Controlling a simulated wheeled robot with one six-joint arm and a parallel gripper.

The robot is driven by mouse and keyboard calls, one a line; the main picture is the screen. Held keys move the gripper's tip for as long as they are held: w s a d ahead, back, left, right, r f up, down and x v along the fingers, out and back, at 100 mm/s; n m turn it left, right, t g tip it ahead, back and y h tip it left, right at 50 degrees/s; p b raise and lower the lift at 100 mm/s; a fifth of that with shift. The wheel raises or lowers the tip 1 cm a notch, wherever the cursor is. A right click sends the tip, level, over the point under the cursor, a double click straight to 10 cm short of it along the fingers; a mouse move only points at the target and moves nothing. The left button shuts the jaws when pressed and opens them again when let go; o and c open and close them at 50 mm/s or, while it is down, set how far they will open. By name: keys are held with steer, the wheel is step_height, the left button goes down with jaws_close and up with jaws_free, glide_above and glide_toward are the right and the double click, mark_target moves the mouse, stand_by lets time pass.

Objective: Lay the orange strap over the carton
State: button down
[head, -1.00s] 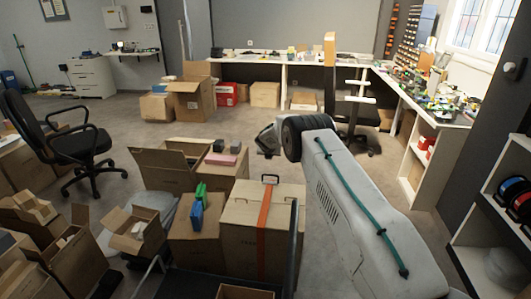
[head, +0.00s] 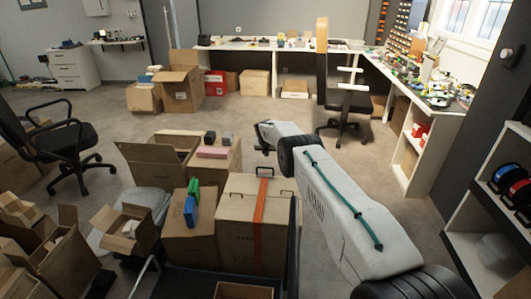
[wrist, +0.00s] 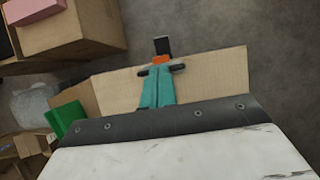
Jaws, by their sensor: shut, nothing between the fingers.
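The orange strap (head: 259,222) lies across the top of a closed brown carton (head: 232,238) in the head view and hangs down its near face. A black loop (head: 265,171) stands at the strap's far end. In the wrist view a short piece of the strap (wrist: 161,59) shows just past my fingertips, with a black piece beyond it at the carton's far edge (wrist: 213,78). My gripper (wrist: 159,75) has teal fingers, shut and empty, over the carton. The fingers hide part of the strap in the wrist view. Whether they touch it, I cannot tell.
An open carton (head: 160,160) and a pink block (head: 213,152) are behind. Open cartons crowd the lower left. Clear floor lies beyond, towards the office chair (head: 345,105).

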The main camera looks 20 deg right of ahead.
steer(key=shift+a, duration=0.1)
stand_by(0.3)
steer(key=v, duration=0.7)
steer(key=shift+r, duration=0.3)
steer(key=shift+s, duration=0.2)
